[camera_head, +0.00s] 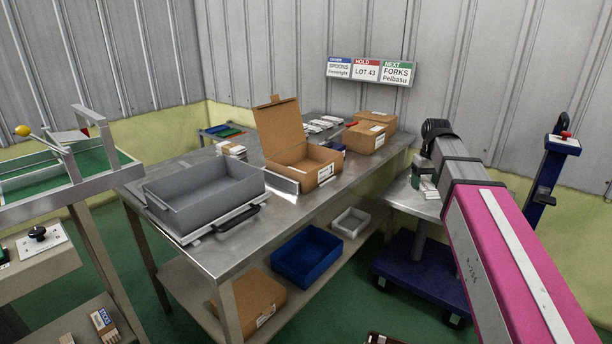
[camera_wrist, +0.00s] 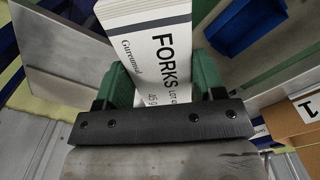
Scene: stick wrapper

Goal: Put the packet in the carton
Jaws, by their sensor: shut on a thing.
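The packet (camera_wrist: 150,30) is a white stack-like pack with "FORKS" printed in black, upper middle in the wrist view. My gripper (camera_wrist: 160,78) has its green fingers on both sides of the packet and is shut on it. In the head view my gripper (camera_head: 424,170) hangs over the small metal cart top right of the bench, with the packet (camera_head: 428,187) small and partly hidden. The open carton (camera_head: 318,173) stands on the bench, brown, lid raised at the back, white label on its front. My gripper is to its right, apart from it. The carton's inside is mostly hidden.
A grey tray (camera_head: 205,195) sits at the bench's near left. White packs (camera_head: 232,150) lie left of the carton. A blue bin (camera_head: 307,257) is on the lower shelf.

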